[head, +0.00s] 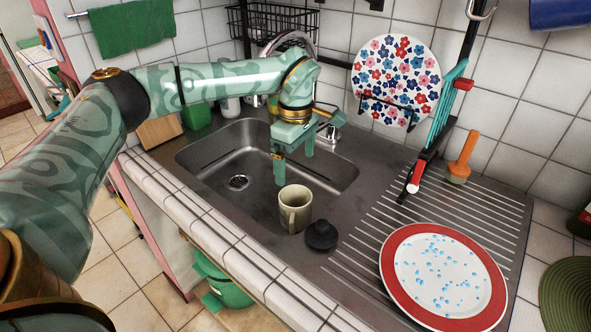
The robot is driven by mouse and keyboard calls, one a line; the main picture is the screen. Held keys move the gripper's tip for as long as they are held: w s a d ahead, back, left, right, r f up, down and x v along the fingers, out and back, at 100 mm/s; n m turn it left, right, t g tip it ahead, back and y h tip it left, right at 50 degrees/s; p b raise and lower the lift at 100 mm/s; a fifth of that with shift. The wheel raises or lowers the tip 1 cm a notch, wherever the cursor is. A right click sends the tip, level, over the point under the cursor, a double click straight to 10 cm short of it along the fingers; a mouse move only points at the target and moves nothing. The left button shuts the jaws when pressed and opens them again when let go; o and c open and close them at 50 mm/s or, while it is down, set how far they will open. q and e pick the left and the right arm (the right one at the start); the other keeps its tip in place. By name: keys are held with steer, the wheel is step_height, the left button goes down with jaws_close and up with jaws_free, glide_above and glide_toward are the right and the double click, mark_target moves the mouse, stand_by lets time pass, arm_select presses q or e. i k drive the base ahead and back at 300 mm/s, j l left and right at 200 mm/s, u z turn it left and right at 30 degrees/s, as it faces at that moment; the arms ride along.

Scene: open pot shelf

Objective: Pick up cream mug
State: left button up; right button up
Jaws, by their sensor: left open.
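My left gripper (294,165) hangs over the sink, above and just behind the mug. Its two fingers point down and are spread apart with nothing between them. The gripper appears apart from the mug. My right gripper is not in view.
A small black object (321,235) sits close to the mug's right. A red-rimmed plate (443,275) lies on the ribbed drainboard. A floral plate (396,80) stands upright in a rack at the back. The sink basin (215,165) is empty.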

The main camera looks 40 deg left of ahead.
mark_target(294, 201)
steer(key=k, duration=1.5)
